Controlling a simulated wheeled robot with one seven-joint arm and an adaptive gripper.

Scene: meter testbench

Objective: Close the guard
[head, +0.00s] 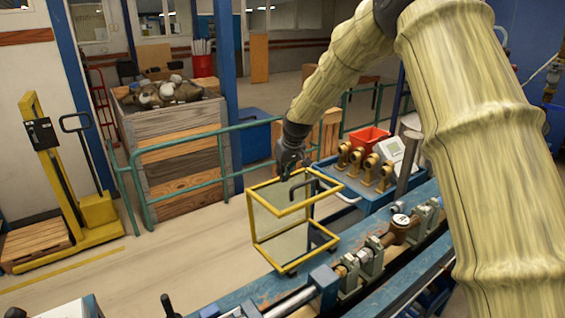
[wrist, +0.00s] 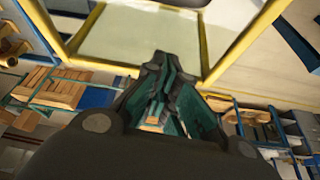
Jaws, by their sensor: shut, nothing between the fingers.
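The guard (head: 279,234) is a box-like yellow frame with clear panels, standing raised at the back edge of the blue test bench. A dark handle (head: 304,183) shows on its upper frame. My gripper (head: 289,168) is shut and empty, just behind and above the guard's upper left part. In the wrist view the closed fingers (wrist: 163,62) point at the guard's yellow bar and clear panel (wrist: 140,30). I cannot tell whether they touch it. A brass meter with a white dial (head: 401,220) sits in the bench line, right of the guard and uncovered.
Green railing (head: 180,195) and a wooden crate (head: 175,150) stand behind. A yellow pallet stacker (head: 70,190) is at left.

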